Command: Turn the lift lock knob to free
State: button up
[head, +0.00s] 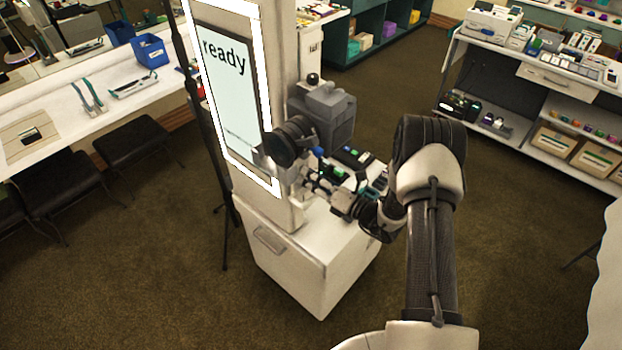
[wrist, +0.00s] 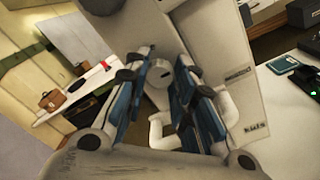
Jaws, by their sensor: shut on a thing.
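The lift lock knob (wrist: 160,73) shows in the wrist view as a pale round knob with a small dark mark, on the face of a white column (wrist: 215,40). My gripper (wrist: 160,80) has its two blue-padded fingers on either side of the knob and is shut on it. In the head view my gripper (head: 312,184) is at the side of the booth column (head: 283,90), above the white cabinet; the knob itself is hidden or too small to tell there.
A lit screen (head: 226,90) reading "ready" is on the column. A black round lens-like part (head: 290,140) and a grey box (head: 325,112) sit just above my gripper. Small devices crowd the top of the white cabinet (head: 310,262).

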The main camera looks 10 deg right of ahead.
grip_shut()
jog(key=n+b, duration=1.4)
jog(key=n, duration=0.1)
jog(key=shift+s+a+f+h+b, duration=0.1)
jog(key=shift+f+h+b, duration=0.05)
jog(key=shift+h+b, duration=0.25)
jog(key=n+b, duration=0.2)
jog(key=shift+b, duration=0.3)
jog(key=shift+r+n, duration=0.25)
jog(key=shift+n, duration=0.05)
